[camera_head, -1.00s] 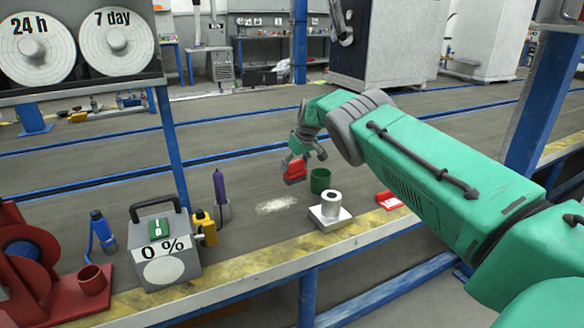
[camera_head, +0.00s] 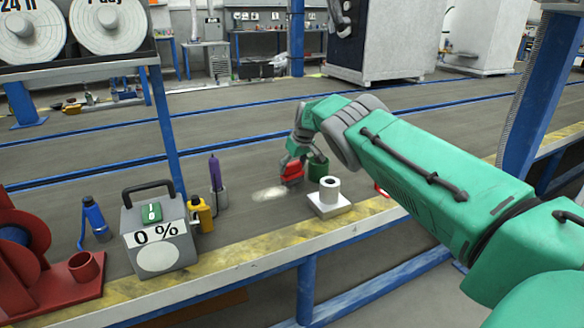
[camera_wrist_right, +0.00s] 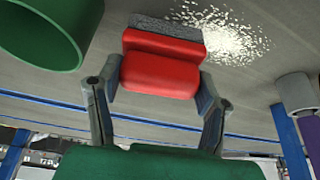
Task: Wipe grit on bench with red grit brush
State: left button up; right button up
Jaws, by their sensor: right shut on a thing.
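The red grit brush (camera_head: 291,174) is in my right gripper (camera_head: 290,170), whose fingers are shut on its sides. In the right wrist view the brush (camera_wrist_right: 160,62) shows its red body and a grey bristle strip at the far end, with my right gripper's fingers (camera_wrist_right: 155,88) on either side. The pale grit patch (camera_head: 269,194) lies on the grey bench (camera_head: 240,240), just left of the brush in the head view. In the wrist view the grit (camera_wrist_right: 228,32) lies beside the bristle end. Whether the bristles touch the bench is unclear. My left gripper is out of view.
A green cup (camera_head: 318,168) stands close right of the brush. A white block with a cylinder (camera_head: 329,198) is nearer the front edge. A purple-handled tool in a grey holder (camera_head: 216,174), a yellow item (camera_head: 200,213) and a grey 0 % box (camera_head: 158,236) stand left.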

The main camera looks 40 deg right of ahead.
jog(key=shift+f+b, duration=0.85)
jog(key=shift+f, duration=0.1)
dwell(0.3)
